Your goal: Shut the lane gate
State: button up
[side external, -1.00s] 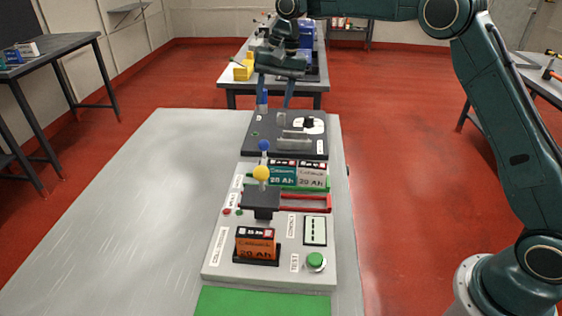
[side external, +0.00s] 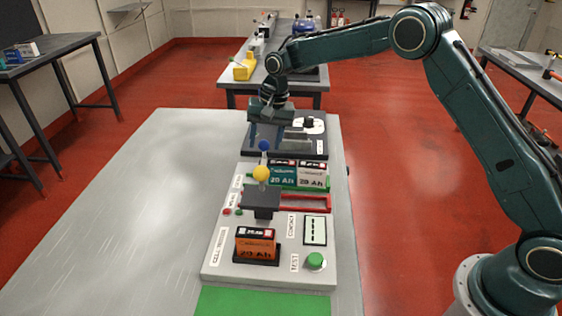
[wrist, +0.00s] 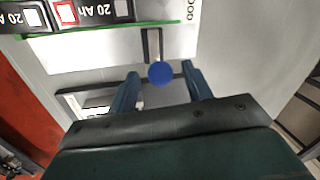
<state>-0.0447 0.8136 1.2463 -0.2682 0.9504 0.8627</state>
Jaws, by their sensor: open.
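The blue ball knob (side external: 264,146) stands on a thin post at the back of the white panel, behind the batteries. I take it for the lane gate's handle; the gate plate itself is hard to make out. My gripper (side external: 267,138) is open and empty, pointing down just behind and above the knob. In the wrist view the blue knob (wrist: 161,73) shows between the two spread blue fingers of my gripper (wrist: 160,78). I cannot tell whether the fingertips are level with the knob; no grip on it shows.
A teal battery (side external: 282,175) and a grey battery (side external: 312,176) stand in front of the knob. A yellow knob (side external: 261,173) rises above a black block. A red bracket (side external: 318,203), an orange battery (side external: 255,243) and a green button (side external: 316,261) are nearer. The table's left side (side external: 150,220) is clear.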

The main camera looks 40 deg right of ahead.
jog(key=shift+f, duration=0.2)
grip_shut()
jog(key=shift+s+a, duration=0.9)
grip_release()
jog(key=shift+r, duration=0.1)
notch_tip(320, 180, up, 14)
jog(key=s+d, duration=0.1)
jog(key=d, duration=0.1)
jog(key=shift+s+f, duration=0.2)
jog(key=shift+f, duration=0.05)
jog(key=shift+d, duration=0.1)
